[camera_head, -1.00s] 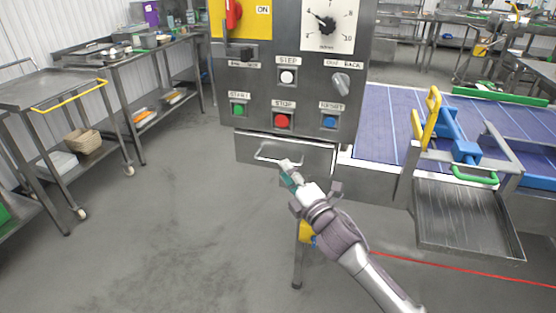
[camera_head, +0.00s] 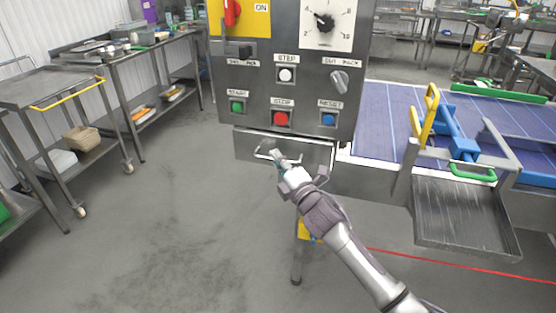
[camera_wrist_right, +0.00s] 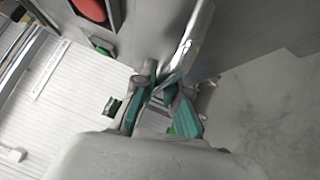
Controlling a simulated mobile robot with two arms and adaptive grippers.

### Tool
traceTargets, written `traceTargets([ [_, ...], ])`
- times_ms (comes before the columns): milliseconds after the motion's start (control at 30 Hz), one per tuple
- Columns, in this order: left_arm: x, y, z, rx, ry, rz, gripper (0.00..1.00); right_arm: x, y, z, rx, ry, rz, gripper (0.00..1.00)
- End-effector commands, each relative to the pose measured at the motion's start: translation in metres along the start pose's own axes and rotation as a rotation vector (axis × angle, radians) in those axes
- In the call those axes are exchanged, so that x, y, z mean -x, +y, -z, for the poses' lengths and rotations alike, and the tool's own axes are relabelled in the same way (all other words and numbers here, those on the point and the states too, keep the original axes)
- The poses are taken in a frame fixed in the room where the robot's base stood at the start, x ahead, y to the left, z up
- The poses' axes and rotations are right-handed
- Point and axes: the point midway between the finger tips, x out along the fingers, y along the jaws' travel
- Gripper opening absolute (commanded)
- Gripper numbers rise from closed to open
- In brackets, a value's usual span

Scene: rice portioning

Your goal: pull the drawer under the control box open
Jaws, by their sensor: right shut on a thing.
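The grey control box (camera_head: 262,65) stands in the middle of the head view, with a shallow metal drawer (camera_head: 309,153) under its panel. The drawer front has a bent wire handle (camera_head: 262,153). My right gripper (camera_head: 279,158) is at the right part of this handle. In the right wrist view the gripper (camera_wrist_right: 163,98) has its teal-padded fingers shut on the bright metal handle bar (camera_wrist_right: 188,48). The drawer looks closed or nearly closed; I cannot tell a small gap. My left gripper is in neither view.
A conveyor with a purple-blue belt (camera_head: 385,118) and a metal chute (camera_head: 465,215) stands to the right. Steel tables and a trolley (camera_head: 50,90) stand at the left. The grey floor (camera_head: 170,220) before the drawer is clear. A red line (camera_head: 460,263) crosses the floor.

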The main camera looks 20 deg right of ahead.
Motion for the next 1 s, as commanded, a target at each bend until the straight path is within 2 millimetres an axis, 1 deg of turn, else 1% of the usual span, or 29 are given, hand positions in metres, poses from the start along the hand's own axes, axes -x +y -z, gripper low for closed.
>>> traceTargets([
  [233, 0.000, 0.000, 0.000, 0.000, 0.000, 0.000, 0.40, 0.000, -0.001, 0.000, 0.000, 0.000, 0.001, 0.00],
  [333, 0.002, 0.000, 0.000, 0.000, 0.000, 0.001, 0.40, 0.004, 0.000, 0.004, -0.001, 0.001, 0.002, 0.00],
  [433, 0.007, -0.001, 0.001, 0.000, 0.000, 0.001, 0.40, 0.016, 0.004, 0.017, -0.004, 0.003, 0.003, 0.00],
  [600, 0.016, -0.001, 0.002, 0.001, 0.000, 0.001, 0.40, 0.048, 0.012, 0.048, -0.006, 0.003, 0.005, 0.00],
  [700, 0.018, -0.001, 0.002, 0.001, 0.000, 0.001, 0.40, 0.062, 0.016, 0.062, -0.004, 0.002, 0.005, 0.00],
  [833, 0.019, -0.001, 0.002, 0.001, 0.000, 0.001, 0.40, 0.072, 0.019, 0.072, -0.001, 0.000, 0.003, 0.00],
  [1000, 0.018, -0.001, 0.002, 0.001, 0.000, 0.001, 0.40, 0.074, 0.020, 0.073, 0.001, -0.001, 0.002, 0.00],
])
